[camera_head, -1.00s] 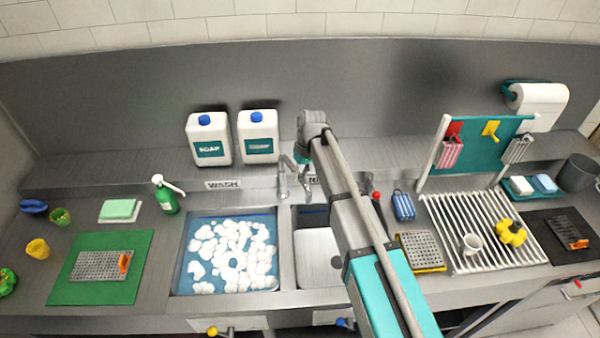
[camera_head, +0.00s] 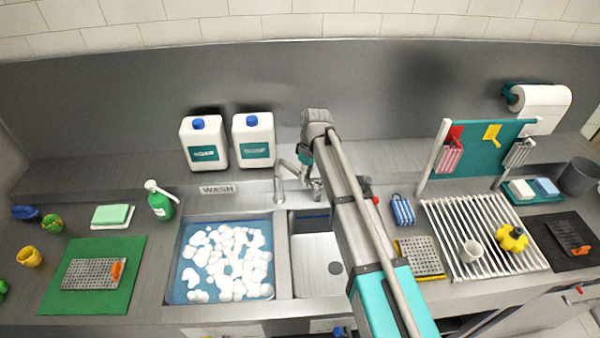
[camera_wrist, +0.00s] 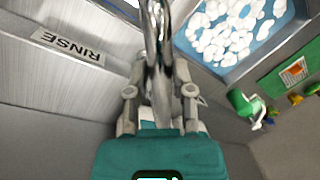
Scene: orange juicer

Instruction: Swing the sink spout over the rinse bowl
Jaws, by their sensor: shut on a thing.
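The chrome sink spout (camera_head: 284,168) stands behind the divider between the two bowls. It also runs up the middle of the wrist view (camera_wrist: 155,45), passing between my fingers. My gripper (camera_wrist: 159,92) is shut on the spout, with one grey finger on each side. In the head view my gripper is mostly hidden by my arm, close to the spout's right side. The rinse bowl (camera_head: 310,258) is the empty steel basin right of the divider; my arm hides its right part.
The wash bowl (camera_head: 180,278), full of white foam, lies left of the divider. Two soap jugs (camera_head: 204,143) stand on the back ledge, and a green bottle (camera_head: 162,207) stands left of the wash bowl. A drying rack (camera_head: 440,235) with a cup stands to the right.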

